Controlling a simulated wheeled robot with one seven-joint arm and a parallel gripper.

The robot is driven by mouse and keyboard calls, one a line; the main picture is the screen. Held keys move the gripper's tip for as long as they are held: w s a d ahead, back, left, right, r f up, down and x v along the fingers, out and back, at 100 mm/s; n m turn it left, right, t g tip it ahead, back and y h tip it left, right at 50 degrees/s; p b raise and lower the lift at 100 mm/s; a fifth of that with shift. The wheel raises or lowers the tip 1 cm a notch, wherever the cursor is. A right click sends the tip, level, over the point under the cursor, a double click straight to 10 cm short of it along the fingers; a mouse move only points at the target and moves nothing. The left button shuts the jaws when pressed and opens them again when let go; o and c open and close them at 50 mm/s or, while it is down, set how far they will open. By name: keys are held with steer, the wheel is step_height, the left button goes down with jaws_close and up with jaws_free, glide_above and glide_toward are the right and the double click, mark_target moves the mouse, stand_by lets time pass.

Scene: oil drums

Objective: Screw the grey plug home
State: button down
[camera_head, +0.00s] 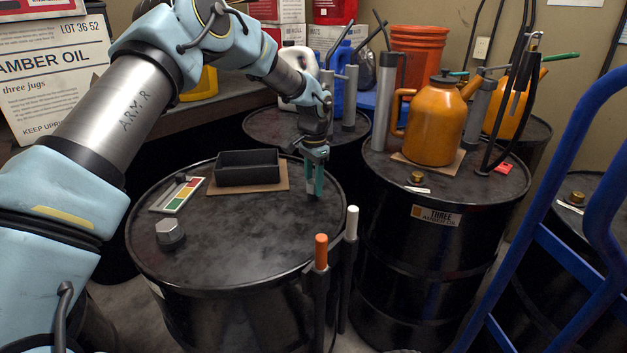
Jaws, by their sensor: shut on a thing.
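My gripper (315,187) has teal fingers and points straight down at the right part of the front black drum's top (240,245). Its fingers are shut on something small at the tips. The fingers hide most of it, so I cannot tell from here what it is, or whether it touches the drum. A grey hexagonal plug (171,234) is in plain sight at the left front of the same drum top, well apart from my gripper. I cannot tell whether it sits in a hole or just on the lid.
A dark open tray (247,167) on a brown board and a colour-striped card (178,195) lie on the front drum. Orange and white-tipped rods (321,252) stand at its right front edge. The second drum bears an orange jug (434,122). A blue frame (575,255) stands at the right.

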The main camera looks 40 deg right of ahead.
steer(key=shift+m, duration=1.1)
steer(key=shift+m+p, duration=0.55)
steer(key=shift+m, duration=0.45)
steer(key=m, duration=0.4)
steer(key=shift+s+p, duration=0.1)
steer(key=shift+p, duration=0.3)
steer(key=shift+c, duration=1.8)
jaws_free()
